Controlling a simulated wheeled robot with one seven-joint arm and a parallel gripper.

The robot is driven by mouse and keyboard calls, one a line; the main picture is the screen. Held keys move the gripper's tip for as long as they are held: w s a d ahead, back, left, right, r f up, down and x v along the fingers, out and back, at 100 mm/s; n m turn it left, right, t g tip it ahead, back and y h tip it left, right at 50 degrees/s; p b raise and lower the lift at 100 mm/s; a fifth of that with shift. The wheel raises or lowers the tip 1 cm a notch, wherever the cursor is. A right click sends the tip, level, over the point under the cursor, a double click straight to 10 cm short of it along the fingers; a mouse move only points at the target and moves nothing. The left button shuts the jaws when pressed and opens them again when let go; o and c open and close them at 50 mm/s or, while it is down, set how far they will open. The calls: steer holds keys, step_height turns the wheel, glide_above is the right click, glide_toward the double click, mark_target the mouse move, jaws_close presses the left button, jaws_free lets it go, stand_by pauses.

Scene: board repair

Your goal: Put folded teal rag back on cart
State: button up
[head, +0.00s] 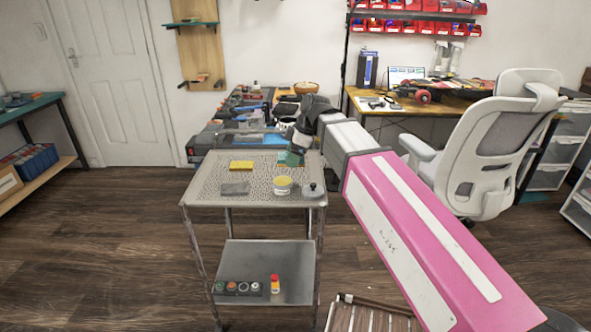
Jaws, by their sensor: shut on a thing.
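The teal rag (290,159) shows at the back right of the metal cart (211,191), in front of or over its perforated top. My gripper (293,150) is at the rag, reaching in from the right, and is shut on it. The fingertips are small and partly hidden by the dark wrist, and I cannot tell whether the rag touches the cart top.
The cart top also holds a yellow block (241,166), a grey flat piece (235,188), a round yellow-topped tin (283,186) and a small grey pot (312,190). Its middle has free room. A white office chair (490,150) stands right, and a cluttered bench (235,137) behind.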

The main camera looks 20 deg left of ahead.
glide_above(294, 174)
steer(key=f, duration=0.3)
steer(key=w+f, duration=0.1)
steer(key=f, duration=0.1)
steer(key=shift+d+f, duration=0.2)
steer(key=shift+s+f, duration=0.1)
steer(key=shift+f, duration=1.9)
steer(key=shift+f, duration=0.2)
steer(key=o, duration=0.8)
steer(key=shift+d+f, duration=0.1)
steer(key=shift+o, duration=0.2)
steer(key=shift+s, duration=0.1)
steer(key=shift+s+d+f, duration=0.15)
steer(key=shift+s, duration=0.05)
steer(key=shift+c, duration=0.3)
steer(key=shift+o, duration=0.3)
steer(key=shift+r, duration=0.55)
steer(key=v, duration=1.1)
steer(key=shift+w+r, duration=0.35)
steer(key=shift+r, duration=0.05)
